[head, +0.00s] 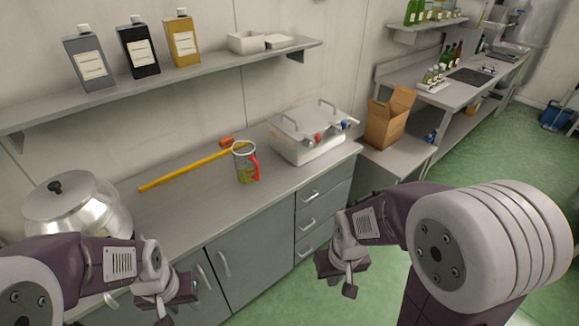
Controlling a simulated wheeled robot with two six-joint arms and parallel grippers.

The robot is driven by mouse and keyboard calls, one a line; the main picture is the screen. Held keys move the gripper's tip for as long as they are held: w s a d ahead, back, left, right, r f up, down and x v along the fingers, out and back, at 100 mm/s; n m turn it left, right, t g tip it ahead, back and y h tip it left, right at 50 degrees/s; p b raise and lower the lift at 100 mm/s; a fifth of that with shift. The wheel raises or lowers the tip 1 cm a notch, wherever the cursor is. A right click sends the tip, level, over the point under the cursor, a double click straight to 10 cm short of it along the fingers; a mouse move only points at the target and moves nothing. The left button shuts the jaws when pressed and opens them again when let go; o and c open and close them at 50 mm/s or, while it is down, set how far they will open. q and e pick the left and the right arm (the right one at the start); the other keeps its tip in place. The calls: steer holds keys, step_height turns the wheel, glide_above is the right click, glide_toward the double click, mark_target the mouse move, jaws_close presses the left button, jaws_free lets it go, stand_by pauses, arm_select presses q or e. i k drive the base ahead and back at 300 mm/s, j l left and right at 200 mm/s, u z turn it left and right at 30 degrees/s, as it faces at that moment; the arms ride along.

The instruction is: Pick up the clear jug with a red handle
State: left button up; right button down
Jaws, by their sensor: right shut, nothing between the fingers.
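The clear jug with a red handle (242,164) stands upright on the grey counter (190,212), near the middle of the head view. Its red handle is on its right side, and yellow-green shows through its wall. My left gripper (176,303) is low in front of the counter, left of and nearer than the jug; whether its fingers are open cannot be made out. My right gripper (350,284) is shut and empty, in front of the drawers, right of and lower than the jug. Neither gripper touches the jug.
A yellow-handled tool (185,168) lies behind and left of the jug. A lidded metal container (305,143) stands right of it, and a large lidded pot (75,208) at the left. A wall shelf (150,86) with bottles hangs above. A cardboard box (388,122) is further right.

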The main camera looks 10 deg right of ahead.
mark_target(246, 164)
steer(key=i+l+u, duration=0.1)
steer(key=i+l, duration=0.25)
steer(key=i+l+u, duration=0.1)
steer(key=i+l, duration=0.2)
steer(key=l, duration=0.15)
steer(key=i+l+u, duration=0.1)
steer(key=i+l, duration=0.2)
steer(key=l, duration=0.15)
steer(key=i+l+u, duration=0.1)
steer(key=i+l, duration=0.2)
steer(key=l, duration=0.15)
steer(key=i+l+u, duration=0.1)
steer(key=i+l, duration=0.2)
steer(key=l, duration=0.15)
